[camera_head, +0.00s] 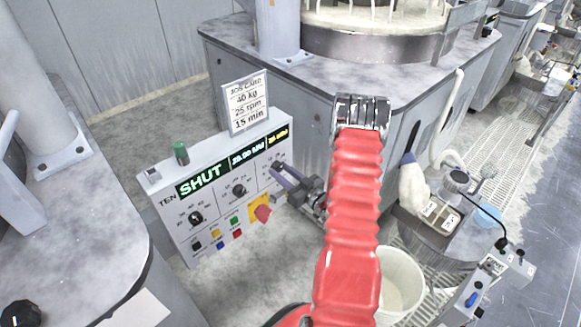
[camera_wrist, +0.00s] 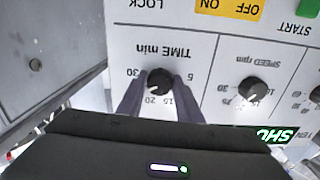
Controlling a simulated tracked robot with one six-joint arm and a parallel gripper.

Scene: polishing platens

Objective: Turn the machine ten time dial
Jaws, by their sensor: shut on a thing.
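The time dial (camera_wrist: 160,81) is a black knob under the upside-down label "TIME min" in the wrist view. Its scale shows 5, 15, 20 and 30. My gripper (camera_wrist: 158,92) is shut on the dial, one dark finger on each side. In the head view my gripper (camera_head: 277,177) reaches the right end of the white control panel (camera_head: 215,245) marked "TEN" and hides the dial there. The panel's display (camera_head: 201,180) reads "SHUT"; the smaller readouts beside it are hard to read.
A job card (camera_head: 246,103) above the panel reads 40 kg, 25 rpm, 15 min. The speed dial (camera_wrist: 254,90) is beside the time dial. A red knob (camera_head: 262,213) on yellow sits below my gripper.

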